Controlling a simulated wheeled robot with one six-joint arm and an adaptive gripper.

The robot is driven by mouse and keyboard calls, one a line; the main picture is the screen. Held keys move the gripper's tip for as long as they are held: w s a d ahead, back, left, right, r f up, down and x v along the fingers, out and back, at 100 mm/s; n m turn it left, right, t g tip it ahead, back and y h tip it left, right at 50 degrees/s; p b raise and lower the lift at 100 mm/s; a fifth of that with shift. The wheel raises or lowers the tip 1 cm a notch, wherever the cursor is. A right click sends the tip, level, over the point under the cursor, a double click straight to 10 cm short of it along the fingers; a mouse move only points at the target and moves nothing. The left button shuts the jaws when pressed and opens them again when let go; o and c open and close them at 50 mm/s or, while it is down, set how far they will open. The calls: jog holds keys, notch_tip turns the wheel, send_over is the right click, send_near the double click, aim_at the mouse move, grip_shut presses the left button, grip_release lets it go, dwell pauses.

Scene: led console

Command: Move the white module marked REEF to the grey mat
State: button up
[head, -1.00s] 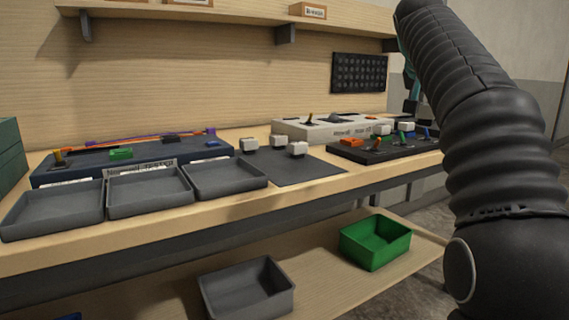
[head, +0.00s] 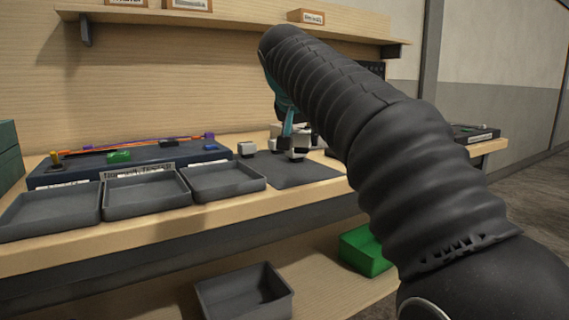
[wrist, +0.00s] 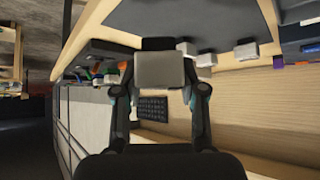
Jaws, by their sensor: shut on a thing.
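My gripper (wrist: 160,88) is shut on a pale white module (wrist: 160,70), held between its two fingers in the wrist view. Any marking on its visible face cannot be read. In the head view my gripper (head: 290,142) is small and partly hidden by my arm, above the back of the grey mat (head: 300,176). White modules (head: 247,149) stand at the back of the mat, one (head: 297,154) just below the gripper. In the wrist view white modules (wrist: 246,49) also show beyond the held one. I cannot tell how far the held module is above the mat.
Three grey trays (head: 225,182) line the bench front, left of the mat. A dark blue console (head: 130,160) stands behind them. A green bin (head: 362,252) and a grey bin (head: 243,293) sit on the lower shelf. My arm hides much of the bench's right side.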

jog(key=w+a+f, duration=0.1)
jog(key=a, duration=0.1)
jog(key=w+a+f, duration=0.1)
jog(key=w, duration=0.1)
jog(key=shift+a+f, duration=0.4)
jog(key=shift+f+b, duration=0.55)
jog(key=shift+f, duration=1.5)
jog(key=shift+f, duration=0.1)
jog(key=o, duration=1.2)
jog(key=shift+c, duration=0.2)
jog(key=shift+r, duration=0.25)
jog(key=p+v, duration=0.1)
jog(key=v, duration=1.1)
